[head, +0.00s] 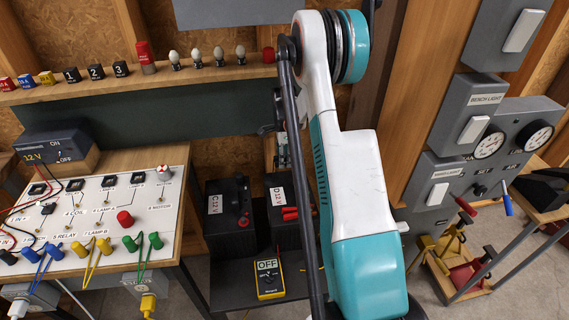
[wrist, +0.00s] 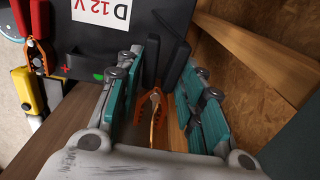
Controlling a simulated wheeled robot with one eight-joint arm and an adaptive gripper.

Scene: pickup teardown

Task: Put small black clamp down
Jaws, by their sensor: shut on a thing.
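In the wrist view, my gripper (wrist: 168,64) is shut on the small black clamp (wrist: 152,72), which sits between the teal finger pads. The clamp has black handles pointing away from me and copper-orange jaws toward the palm. The clamp is beside the battery marked D 12 V (wrist: 85,38), close to its right side; I cannot tell whether it touches any surface. In the head view my arm hides my gripper and the clamp.
A red-handled clamp (wrist: 38,48) is at the left of battery D. In the head view, battery C (head: 222,212) and a yellow multimeter (head: 269,280) share the dark low stand. The wired circuit board (head: 150,205) is left. A wooden beam (wrist: 255,50) runs right of my gripper.

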